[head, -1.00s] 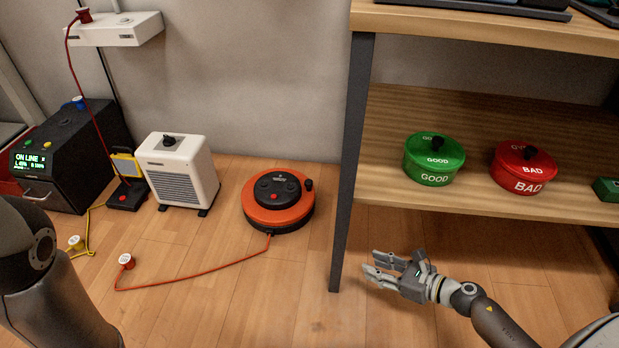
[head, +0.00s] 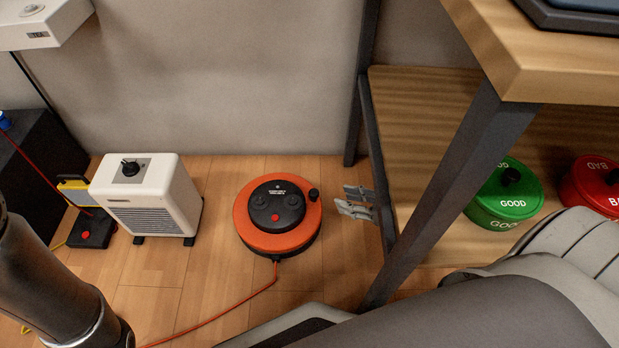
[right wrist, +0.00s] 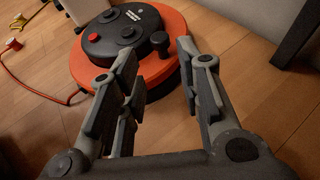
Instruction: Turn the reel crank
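The orange cable reel (head: 278,241) lies flat on the wooden floor, with a black hub on top. Its crank knob (head: 313,194) is a small black knob at the right rim. Nothing is between the fingers. My left gripper is not in view; only the left arm shows at the left edge.
A white heater (head: 150,197) stands left of the reel. A red cable (head: 235,310) runs from the reel along the floor. The table leg (head: 440,185) and shelf (head: 420,120) stand close on the right. Green (head: 506,196) and red (head: 598,183) pots sit on the shelf.

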